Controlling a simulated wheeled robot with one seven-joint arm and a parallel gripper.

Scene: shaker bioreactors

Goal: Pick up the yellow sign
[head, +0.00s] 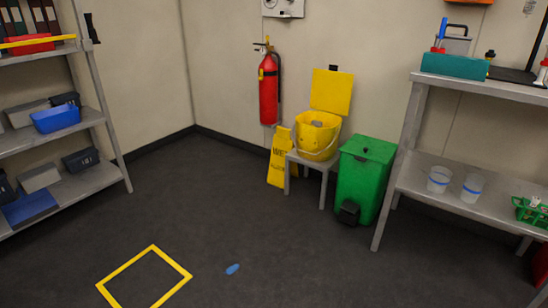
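The yellow sign (279,160) is a wet-floor sign with dark lettering. It stands on the floor near the back wall, leaning slightly, just left of a small grey stool (305,161). Part of its right side is close to or behind the stool's leg, and I cannot tell whether they touch. My gripper does not show in the head view.
A yellow bucket (316,138) sits on the stool, with a green pedal bin (364,180) to its right. A red extinguisher (268,90) hangs above the sign. Shelves stand left (105,140) and right (398,150). A blue item (232,269) lies on otherwise open floor near a yellow floor outline (128,263).

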